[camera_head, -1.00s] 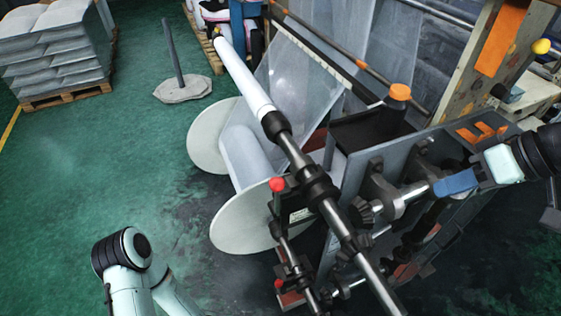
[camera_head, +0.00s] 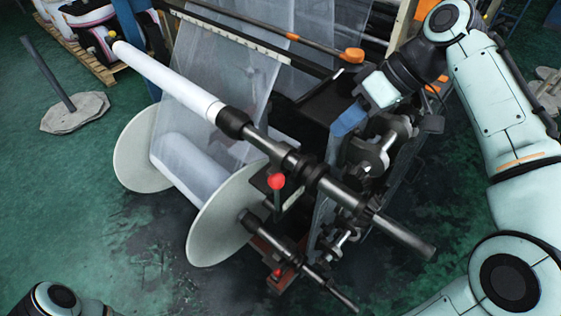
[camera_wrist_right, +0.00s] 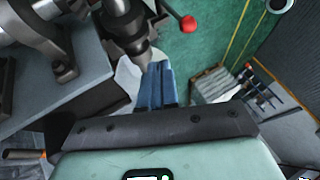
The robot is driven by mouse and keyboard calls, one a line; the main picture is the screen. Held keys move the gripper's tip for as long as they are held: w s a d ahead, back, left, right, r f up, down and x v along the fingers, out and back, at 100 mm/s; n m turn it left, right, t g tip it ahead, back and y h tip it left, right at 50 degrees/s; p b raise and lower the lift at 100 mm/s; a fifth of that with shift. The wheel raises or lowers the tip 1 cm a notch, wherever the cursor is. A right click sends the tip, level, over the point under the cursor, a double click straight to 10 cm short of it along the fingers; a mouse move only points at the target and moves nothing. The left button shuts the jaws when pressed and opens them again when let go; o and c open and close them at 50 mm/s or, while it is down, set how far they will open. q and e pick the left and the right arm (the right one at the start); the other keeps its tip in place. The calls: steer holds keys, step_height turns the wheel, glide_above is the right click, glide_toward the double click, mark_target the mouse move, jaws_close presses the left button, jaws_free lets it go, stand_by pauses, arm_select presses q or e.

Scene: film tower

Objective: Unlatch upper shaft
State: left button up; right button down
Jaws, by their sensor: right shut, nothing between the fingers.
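The upper shaft (camera_head: 302,166) carries a white roll (camera_head: 175,80) and slants from upper left to lower right in the head view. A lever with a red knob (camera_head: 277,181) stands upright beside it; the knob also shows in the wrist view (camera_wrist_right: 188,24). My right gripper (camera_head: 345,124) is shut and empty, its blue fingers pointing down above the machine's side, apart from the shaft. In the wrist view the blue fingertips (camera_wrist_right: 157,68) appear close to a dark shaft-like part (camera_wrist_right: 125,30); contact is unclear. My left gripper is out of view.
A lower shaft (camera_head: 300,260) with pale discs (camera_head: 225,220) and a second red knob (camera_head: 278,272) lies below. Clear film (camera_head: 225,65) runs up behind. A post on a stone-like base (camera_head: 75,112) stands left. Green floor is free at the left and front.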

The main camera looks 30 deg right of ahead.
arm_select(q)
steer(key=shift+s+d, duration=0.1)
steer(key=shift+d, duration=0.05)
arm_select(e)
steer(key=shift+s+d, duration=0.1)
steer(key=shift+d, duration=0.1)
steer(key=shift+f, duration=0.1)
steer(key=b+x, duration=0.2)
steer(key=x, duration=0.8)
steer(key=shift+a+f, duration=0.1)
steer(key=shift+a, duration=0.05)
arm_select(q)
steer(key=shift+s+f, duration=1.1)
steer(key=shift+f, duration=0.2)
arm_select(e)
steer(key=shift+s+a+f, duration=0.1)
steer(key=shift+s+a, duration=0.1)
steer(key=shift+a, duration=0.75)
steer(key=shift+s+a+f, duration=0.1)
steer(key=shift+s+a, duration=0.05)
steer(key=shift+a, duration=0.8)
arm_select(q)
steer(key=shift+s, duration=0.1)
arm_select(e)
steer(key=shift+a+r, duration=0.1)
